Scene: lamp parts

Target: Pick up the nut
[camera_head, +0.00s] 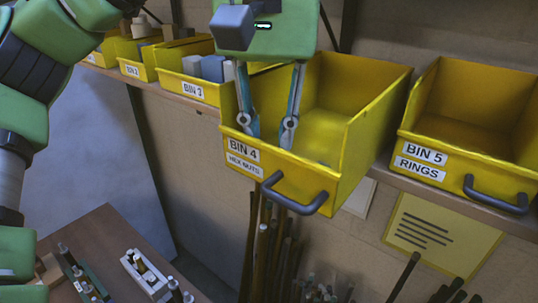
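My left gripper (267,132) points down into the yellow bin labelled BIN 4 HEX NUTS (365,130). Its two fingers are apart, with no object visible between them. The fingertips are behind the bin's front wall line, low in the bin's left part. I cannot clearly make out a nut; the bin floor near the front wall is hidden by that wall and the fingers. My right gripper is not in view.
BIN 5 RINGS (470,110) stands to the right, and BIN 3 (188,88) with grey blocks to the left. A dark handle (293,200) juts from BIN 4's front. Below are upright rods (265,245) and a brown table (100,230) with small parts.

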